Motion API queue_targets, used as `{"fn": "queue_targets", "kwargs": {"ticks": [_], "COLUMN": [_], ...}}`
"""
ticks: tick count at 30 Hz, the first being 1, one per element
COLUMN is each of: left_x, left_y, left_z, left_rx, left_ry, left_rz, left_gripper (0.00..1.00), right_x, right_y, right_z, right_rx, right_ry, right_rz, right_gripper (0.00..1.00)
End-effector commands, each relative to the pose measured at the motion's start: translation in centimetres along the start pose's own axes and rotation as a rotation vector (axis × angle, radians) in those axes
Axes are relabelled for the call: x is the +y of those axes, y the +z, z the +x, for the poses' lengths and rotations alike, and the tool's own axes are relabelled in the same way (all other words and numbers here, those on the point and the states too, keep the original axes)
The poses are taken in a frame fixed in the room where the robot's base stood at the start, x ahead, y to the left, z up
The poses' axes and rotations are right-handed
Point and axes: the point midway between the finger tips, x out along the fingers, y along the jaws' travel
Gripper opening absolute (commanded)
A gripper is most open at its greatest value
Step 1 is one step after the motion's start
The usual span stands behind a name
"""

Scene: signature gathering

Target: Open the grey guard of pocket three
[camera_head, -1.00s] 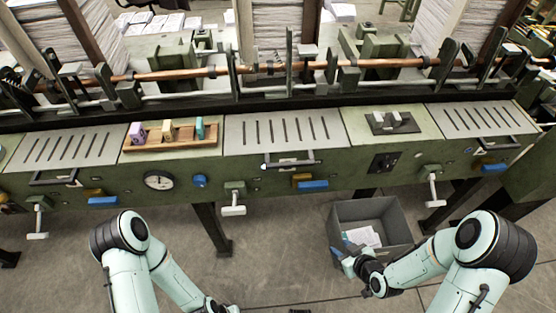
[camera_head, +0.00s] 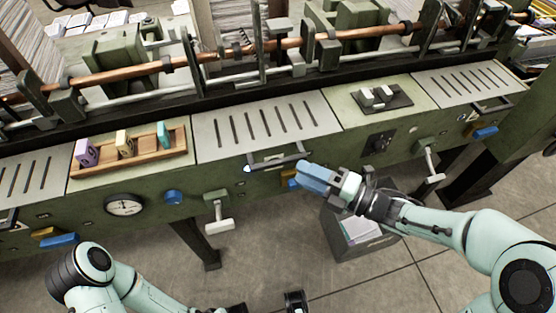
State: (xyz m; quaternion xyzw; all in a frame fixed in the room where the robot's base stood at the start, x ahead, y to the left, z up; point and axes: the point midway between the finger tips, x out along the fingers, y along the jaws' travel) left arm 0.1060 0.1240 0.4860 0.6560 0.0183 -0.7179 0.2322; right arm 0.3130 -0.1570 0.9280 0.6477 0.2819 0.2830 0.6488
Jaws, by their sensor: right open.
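Several slotted grey guards with dark bar handles lie along the green machine. The middle guard (camera_head: 262,128) lies flat and closed, with its handle (camera_head: 278,161) along its front edge. Another guard (camera_head: 470,88) is at the right, and one (camera_head: 30,178) is at the left edge. No number marks pocket three legibly. My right gripper (camera_head: 312,178) has blue fingers and is open and empty, just right of and below the middle handle, apart from it as far as I can tell. My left gripper (camera_head: 280,303) is mostly cut off at the bottom edge; its jaws cannot be judged.
A wooden rack (camera_head: 130,158) with coloured blocks stands left of the middle guard. A grey bin (camera_head: 375,245) with papers is on the floor below my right forearm. White-handled levers (camera_head: 218,222) stick out from the machine front. A copper rod (camera_head: 200,62) runs behind the guards.

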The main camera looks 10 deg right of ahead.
Motion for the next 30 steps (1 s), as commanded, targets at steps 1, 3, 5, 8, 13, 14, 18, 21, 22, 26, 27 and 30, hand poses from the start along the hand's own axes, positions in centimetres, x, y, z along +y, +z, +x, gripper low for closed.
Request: {"fn": "queue_targets", "kwargs": {"ticks": [1, 3, 5, 8, 13, 14, 18, 21, 22, 26, 27, 30], "left_x": [0.0, 0.0, 0.0, 0.0, 0.0, 0.0, 0.0, 0.0, 0.0, 0.0, 0.0, 0.0], "left_y": [0.0, 0.0, -0.1, -0.1, -0.1, -0.1, -0.1, -0.1, -0.1, -0.1, -0.1, -0.1], "left_z": [0.0, 0.1, 0.1, 0.1, 0.1, 0.1, 0.1, 0.1, 0.1, 0.1, 0.1, 0.1], "left_rx": [0.0, 0.001, 0.001, 0.002, 0.002, 0.002, 0.002, 0.002, 0.002, 0.002, 0.002, 0.002], "left_ry": [0.0, 0.0, 0.0, 0.0, 0.0, 0.0, 0.0, 0.0, 0.0, 0.0, 0.0, 0.0], "left_rz": [0.0, 0.0, 0.0, 0.0, 0.0, 0.0, 0.0, 0.0, 0.0, 0.0, 0.0, 0.0], "left_gripper": [0.0, 0.0, 0.0, 0.0, 0.0, 0.0, 0.0, 0.0, 0.0, 0.0, 0.0, 0.0], "right_x": [0.0, -0.1, 0.0, -0.1, -0.1, -0.1, 0.0, 0.0, 0.0, 0.0, 0.0, 0.0], "right_y": [-0.1, -0.1, 0.0, 0.0, 0.1, 0.1, 0.1, 0.1, 0.1, 0.1, 0.1, 0.1], "right_z": [1.2, 2.6, 3.8, 5.4, 7.0, 7.1, 7.5, 7.5, 7.4, 7.4, 7.4, 7.4], "right_rx": [0.005, 0.004, 0.003, 0.001, -0.001, -0.002, -0.002, -0.002, -0.002, -0.002, -0.002, -0.002], "right_ry": [0.002, 0.001, 0.002, 0.0, 0.0, 0.0, 0.0, -0.001, -0.001, -0.001, -0.001, -0.001], "right_rz": [-0.001, 0.003, 0.001, 0.002, 0.001, 0.001, 0.001, 0.001, 0.001, 0.002, 0.002, 0.002], "right_gripper": [0.4, 0.4, 0.4, 0.4, 0.4, 0.4, 0.4, 0.4, 0.4, 0.18, 0.05, 0.0]}}
